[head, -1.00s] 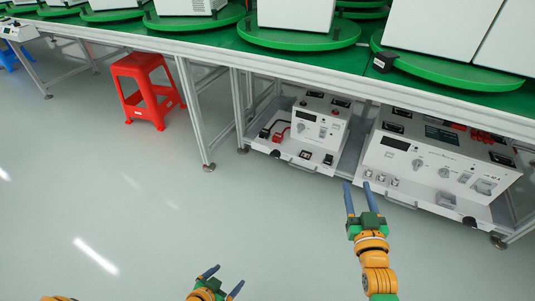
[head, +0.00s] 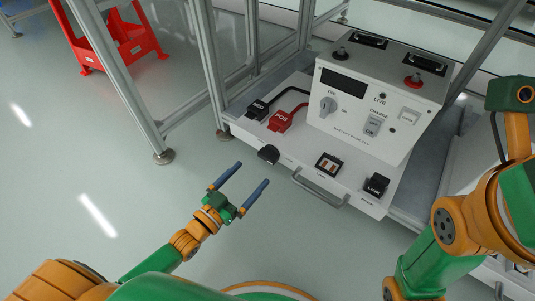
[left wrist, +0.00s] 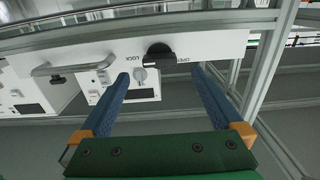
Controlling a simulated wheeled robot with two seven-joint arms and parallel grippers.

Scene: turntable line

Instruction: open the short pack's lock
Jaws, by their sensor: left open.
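The short pack (head: 365,105) is a white box with a dial, a LIVE light and switches, standing on a white tray (head: 238,128) under the bench. A black lock knob (head: 268,154) sits on the tray's front edge, left of the grey pull handle (head: 322,192). In the left wrist view the knob (left wrist: 160,54) is between printed LOCK and OPEN labels. Its exact setting is hard to tell. My left gripper (head: 252,175) is open and empty, just in front of the knob, apart from it. In its wrist view the blue fingertips (left wrist: 160,76) are either side below the knob. My right gripper is out of view.
A metal bench leg (head: 207,65) stands left of the tray. A red stool (head: 110,35) is behind. The floor in front is clear.

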